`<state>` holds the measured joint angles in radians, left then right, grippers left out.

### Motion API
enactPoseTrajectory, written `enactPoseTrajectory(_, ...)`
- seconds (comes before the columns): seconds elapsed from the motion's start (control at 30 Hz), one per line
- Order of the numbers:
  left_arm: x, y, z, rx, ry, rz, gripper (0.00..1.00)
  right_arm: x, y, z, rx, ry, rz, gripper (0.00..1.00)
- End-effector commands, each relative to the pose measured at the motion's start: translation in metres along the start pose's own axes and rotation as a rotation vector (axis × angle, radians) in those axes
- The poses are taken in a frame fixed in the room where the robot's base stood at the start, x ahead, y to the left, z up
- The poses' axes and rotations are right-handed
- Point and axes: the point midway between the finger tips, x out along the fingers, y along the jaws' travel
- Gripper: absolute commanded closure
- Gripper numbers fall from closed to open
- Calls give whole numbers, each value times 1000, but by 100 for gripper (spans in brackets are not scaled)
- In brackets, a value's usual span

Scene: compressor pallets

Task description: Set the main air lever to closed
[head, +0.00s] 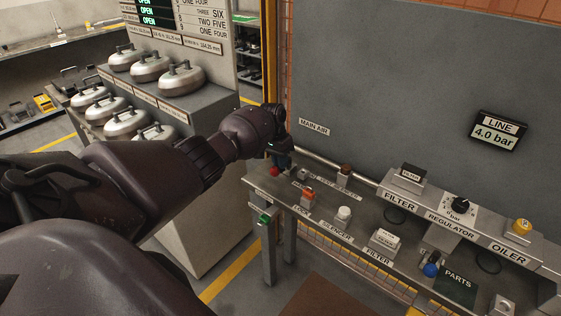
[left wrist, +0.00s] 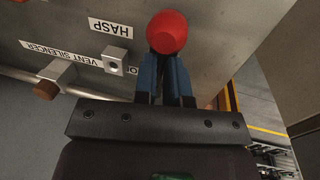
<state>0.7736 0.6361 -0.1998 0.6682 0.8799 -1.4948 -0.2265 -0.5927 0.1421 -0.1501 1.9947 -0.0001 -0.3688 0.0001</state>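The main air lever shows as a red ball knob (head: 274,171) at the left end of the grey bench, below the MAIN AIR label (head: 314,128). In the left wrist view the red knob (left wrist: 167,32) is large and covers my fingertips. My left gripper (head: 280,160) is at the lever. Its two blue fingers (left wrist: 164,80) are close together, with a gap narrower than the knob, and appear shut on the lever just behind the knob. The lever's stem and pivot are hidden. My right gripper is not in view.
The bench carries an orange lock part (head: 308,194), a silencer (head: 344,213), a filter (head: 384,240), a regulator knob (head: 460,204) and a yellow oiler (head: 521,227). The line display (head: 497,131) reads 4.0 bar. A pipe runs along the panel. Rounded metal units stand on the left cabinet.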

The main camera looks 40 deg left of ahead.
Motion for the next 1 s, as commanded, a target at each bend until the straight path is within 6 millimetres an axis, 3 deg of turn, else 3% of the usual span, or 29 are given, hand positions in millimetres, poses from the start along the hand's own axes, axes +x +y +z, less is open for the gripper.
enactPoseTrajectory(0.03,5,0,4,1,-15,1,81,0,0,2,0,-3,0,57)
enactPoseTrajectory(0.17,4,-1,3,-1,-12,1,63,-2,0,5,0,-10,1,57)
enactPoseTrajectory(0.53,-6,0,1,-2,-3,-1,63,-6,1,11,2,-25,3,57)
enactPoseTrajectory(1.0,-84,-1,2,-2,-4,-1,63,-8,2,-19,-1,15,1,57)
